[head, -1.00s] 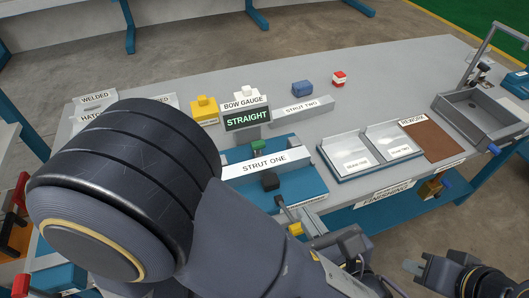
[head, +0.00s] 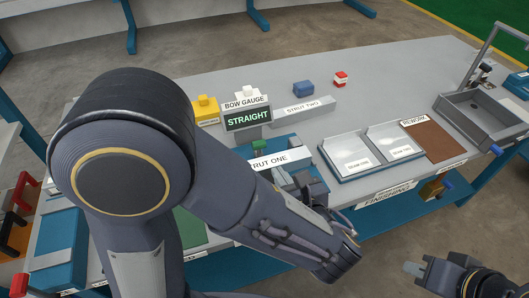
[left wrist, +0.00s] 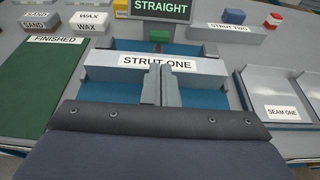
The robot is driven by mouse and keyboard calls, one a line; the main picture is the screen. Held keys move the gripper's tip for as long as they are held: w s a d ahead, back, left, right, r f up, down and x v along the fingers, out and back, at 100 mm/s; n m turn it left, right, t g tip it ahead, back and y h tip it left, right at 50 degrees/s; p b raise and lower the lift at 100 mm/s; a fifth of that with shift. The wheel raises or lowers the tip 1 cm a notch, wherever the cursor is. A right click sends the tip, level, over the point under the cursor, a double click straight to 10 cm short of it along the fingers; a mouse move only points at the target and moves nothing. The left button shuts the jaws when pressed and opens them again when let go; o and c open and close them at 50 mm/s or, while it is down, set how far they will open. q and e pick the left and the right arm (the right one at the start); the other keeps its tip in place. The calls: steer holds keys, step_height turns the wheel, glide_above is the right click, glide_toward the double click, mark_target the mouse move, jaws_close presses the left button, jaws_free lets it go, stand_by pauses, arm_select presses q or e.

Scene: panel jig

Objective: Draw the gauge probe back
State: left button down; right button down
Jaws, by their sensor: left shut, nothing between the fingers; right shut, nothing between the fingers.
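The bow gauge (head: 248,118) stands at the back of a blue fixture, and its display reads STRAIGHT. A light grey bar labelled STRUT ONE (head: 283,160) lies across the fixture; it also shows in the left wrist view (left wrist: 100,59). A small green block (head: 259,146) sits behind the strut, below the display. I cannot tell the probe for certain. My left gripper (head: 290,178) is shut and empty at the near side of the strut; its fingertips (left wrist: 160,70) overlap the strut's label in the left wrist view. My right gripper (head: 416,269) is shut and empty, low at the right.
STRUT TWO (head: 302,108) lies behind at the right. Two seam trays (head: 346,176), a brown rework mat (head: 433,140) and a grey basin (head: 480,118) stand further right. A green finished mat (left wrist: 45,75) lies left of the fixture. My left arm hides the bench's left part.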

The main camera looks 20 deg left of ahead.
mark_target(260, 143)
arm_select(q)
steer(key=x, duration=1)
steer(key=shift+w+a+f, duration=0.1)
steer(key=shift+w+a, duration=0.15)
steer(key=shift+w+a+b, duration=0.35)
steer(key=shift+w+a, duration=0.5)
steer(key=shift+w, duration=0.35)
